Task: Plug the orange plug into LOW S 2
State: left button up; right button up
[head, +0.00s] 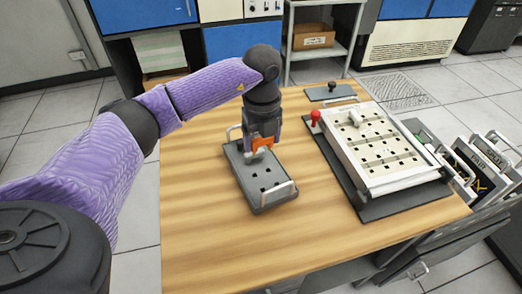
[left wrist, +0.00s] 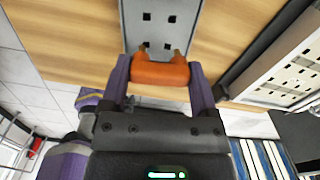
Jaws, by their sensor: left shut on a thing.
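The orange plug (head: 262,143) is between the fingers of my left gripper (head: 262,140), which is shut on it. In the left wrist view the orange plug (left wrist: 160,71) sits between the purple fingers of the gripper (left wrist: 160,80), with its short prongs towards a grey holed plate. That plate is a grey tray (head: 275,202) with handles, under the plug at the table's middle. I cannot tell whether the prongs are in its holes or just above. A white socket panel (head: 385,182) with rows of dark holes lies to the right. Its labels are too small to read.
The panel rests on a dark base (head: 405,205). A red knob (head: 315,117) stands at its far left corner. A small dark plate with a black knob (head: 332,87) is behind. Several upright cards (head: 480,165) stand at the right. The wooden table (head: 215,240) is clear in front.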

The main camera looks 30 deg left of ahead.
pick_arm(q)
notch_tip(320, 180, up, 2)
jog(key=shift+r+p, duration=0.1)
jog(key=shift+p, duration=0.3)
jog(key=shift+r+p, duration=1.9)
jog(key=shift+r, duration=0.1)
jog(key=shift+f, duration=0.1)
